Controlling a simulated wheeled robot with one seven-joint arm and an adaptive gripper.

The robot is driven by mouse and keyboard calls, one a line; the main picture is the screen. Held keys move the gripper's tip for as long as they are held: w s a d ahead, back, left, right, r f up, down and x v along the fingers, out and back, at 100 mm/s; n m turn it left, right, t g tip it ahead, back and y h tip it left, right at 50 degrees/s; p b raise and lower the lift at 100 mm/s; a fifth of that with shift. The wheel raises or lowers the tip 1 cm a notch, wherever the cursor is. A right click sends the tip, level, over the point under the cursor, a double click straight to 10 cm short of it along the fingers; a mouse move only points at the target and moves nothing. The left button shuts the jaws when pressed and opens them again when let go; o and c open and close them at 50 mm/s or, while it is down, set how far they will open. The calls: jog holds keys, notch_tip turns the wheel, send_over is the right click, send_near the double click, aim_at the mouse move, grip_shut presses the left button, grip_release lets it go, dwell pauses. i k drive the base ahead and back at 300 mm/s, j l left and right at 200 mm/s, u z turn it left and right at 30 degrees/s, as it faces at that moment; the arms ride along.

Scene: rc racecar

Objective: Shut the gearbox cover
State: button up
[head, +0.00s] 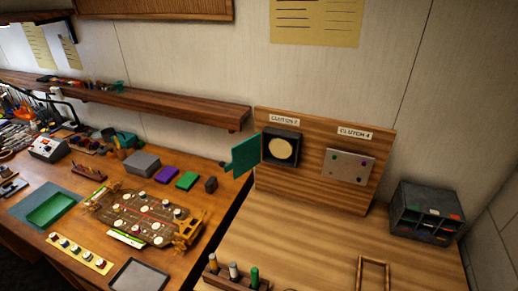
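A dark box (281,147) with a round cream disc inside is mounted on the wooden backboard (281,184). A green panel (246,154) stands out from its left edge like a door swung open, so the box front is uncovered. This looks like the gearbox and its cover. A small dark knob or handle shows at the panel's outer left edge. My gripper is not in view.
A grey plate (347,166) with small coloured dots is on the backboard's right. A dark organizer (427,213) stands at the right. A rack with several cylinders (235,277) and a wooden frame (373,274) are in front. The bench (310,235) between is clear.

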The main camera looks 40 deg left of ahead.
aim_at(247, 154)
jog(key=k+j, duration=0.15)
jog(key=j, duration=0.45)
jog(key=k+j+z, duration=0.15)
jog(key=j, duration=0.4)
jog(key=k+j, duration=0.25)
jog(key=j, duration=0.3)
jog(key=k+j+z, duration=0.1)
jog(key=j, duration=0.45)
jog(key=k+j+z, duration=0.1)
jog(key=k+j, duration=0.2)
jog(key=j, duration=0.25)
jog(key=k+j, duration=0.25)
jog(key=j, duration=0.3)
jog(key=k+j+z, duration=0.1)
jog(key=k+j, duration=0.15)
jog(key=j, duration=0.25)
jog(key=k+j+z, duration=0.1)
jog(key=k+j, duration=0.15)
jog(key=j, duration=0.25)
jog(key=i+j+z, duration=0.1)
jog(key=j+z, duration=0.4)
jog(key=i+j, duration=0.05)
jog(key=j, duration=0.05)
